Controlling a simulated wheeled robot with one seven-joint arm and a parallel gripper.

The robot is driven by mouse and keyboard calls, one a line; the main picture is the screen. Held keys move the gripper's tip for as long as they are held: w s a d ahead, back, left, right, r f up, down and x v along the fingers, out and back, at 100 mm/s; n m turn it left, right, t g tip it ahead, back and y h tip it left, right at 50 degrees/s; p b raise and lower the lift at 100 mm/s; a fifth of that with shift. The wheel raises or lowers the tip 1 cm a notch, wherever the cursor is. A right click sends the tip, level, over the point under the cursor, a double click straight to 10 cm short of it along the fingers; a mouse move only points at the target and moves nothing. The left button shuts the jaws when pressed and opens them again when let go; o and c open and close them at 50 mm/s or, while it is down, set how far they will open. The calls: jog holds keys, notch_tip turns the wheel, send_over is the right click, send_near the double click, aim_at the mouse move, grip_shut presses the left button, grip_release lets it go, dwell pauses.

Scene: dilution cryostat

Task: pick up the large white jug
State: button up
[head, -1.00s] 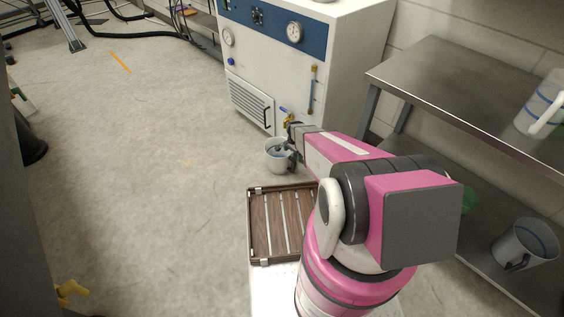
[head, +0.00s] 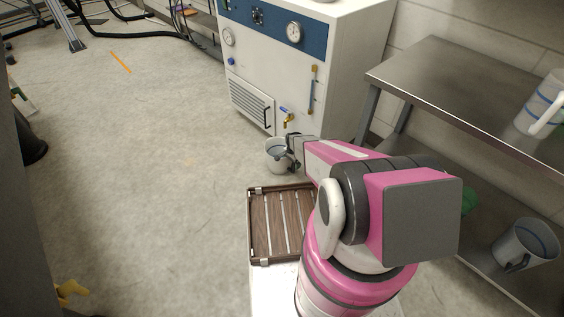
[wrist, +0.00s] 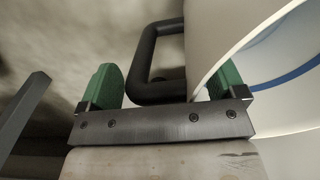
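A white jug (head: 274,160) with a dark handle stands on the floor in front of the cabinet, below its brass tap. In the wrist view its white wall (wrist: 220,30) with a blue line fills the right side, and its black handle (wrist: 145,70) shows beside it. My gripper (head: 293,163) is at the jug's right side. In the wrist view my gripper (wrist: 165,88) is open, with green fingers spread and the handle between them, not clamped. The right finger is partly hidden by the jug; whether it touches the wall I cannot tell.
A white jug with blue bands (head: 545,105) stands on the steel table (head: 440,70). A grey-white jug (head: 525,243) and a green item stand on the lower shelf. The cabinet (head: 265,75) with the tap (head: 288,118) is close behind.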

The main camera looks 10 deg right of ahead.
jog(key=c, duration=1.4)
jog(key=shift+r, duration=0.25)
